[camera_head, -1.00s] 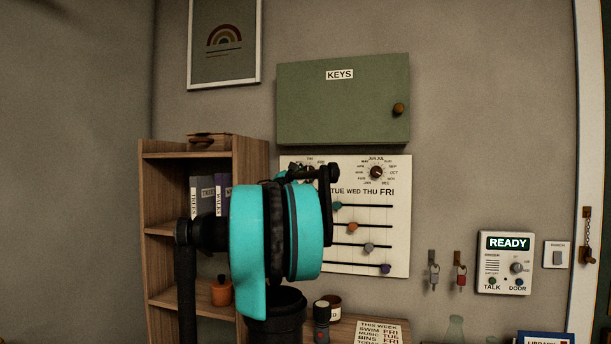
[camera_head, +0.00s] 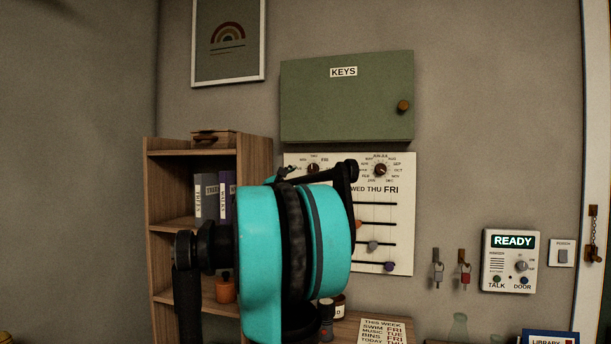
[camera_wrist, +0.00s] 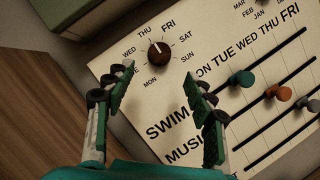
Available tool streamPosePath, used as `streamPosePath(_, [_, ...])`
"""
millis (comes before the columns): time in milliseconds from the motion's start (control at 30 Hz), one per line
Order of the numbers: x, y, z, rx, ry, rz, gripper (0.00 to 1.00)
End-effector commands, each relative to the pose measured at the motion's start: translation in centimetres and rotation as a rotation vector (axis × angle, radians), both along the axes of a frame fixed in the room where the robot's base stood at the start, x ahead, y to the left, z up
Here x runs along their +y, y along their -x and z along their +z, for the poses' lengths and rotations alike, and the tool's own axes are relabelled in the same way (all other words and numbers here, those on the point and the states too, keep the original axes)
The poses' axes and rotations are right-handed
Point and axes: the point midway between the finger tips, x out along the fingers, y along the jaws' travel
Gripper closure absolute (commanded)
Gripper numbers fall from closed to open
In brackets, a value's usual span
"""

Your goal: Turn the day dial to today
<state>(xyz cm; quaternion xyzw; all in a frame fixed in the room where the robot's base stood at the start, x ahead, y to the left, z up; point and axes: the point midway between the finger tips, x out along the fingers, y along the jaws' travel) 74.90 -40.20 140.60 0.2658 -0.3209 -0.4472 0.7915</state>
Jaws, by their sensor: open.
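The day dial (camera_head: 313,169) is a small dark knob at the top left of the white wall board (camera_head: 402,235). The wrist view shows the dial (camera_wrist: 159,55) ringed by day names. Its pale mark points up, around THU and FRI; I cannot tell exactly which. My gripper (camera_wrist: 159,73) is open and empty in the wrist view. Its fingertips lie to either side below the dial in the picture, with nothing between them. In the head view my arm hides the fingers. A note (camera_head: 384,331) below has a TODAY line, its day cut off or unreadable.
A month dial (camera_head: 380,169) sits right of the day dial. Sliders, including a teal knob (camera_wrist: 243,78) and an orange knob (camera_wrist: 279,92), run on black rails below. A green key box (camera_head: 347,98) hangs above. A wooden shelf (camera_head: 255,170) stands left.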

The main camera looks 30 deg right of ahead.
Motion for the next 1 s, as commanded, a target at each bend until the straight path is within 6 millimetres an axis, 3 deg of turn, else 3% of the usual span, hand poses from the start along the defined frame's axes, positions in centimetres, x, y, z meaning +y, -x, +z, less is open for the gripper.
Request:
streamPosePath(100, [1.9,0.8,-0.6,0.001,0.000,0.003,0.45])
streamPosePath(300, [3.4,1.5,-1.0,0.000,0.001,0.001,0.45])
streamPosePath(867, [3.6,1.6,-1.1,0.001,0.000,0.000,0.45])
streamPosePath(1000, [3.8,2.1,-2.9,-0.026,-0.054,0.004,0.45])
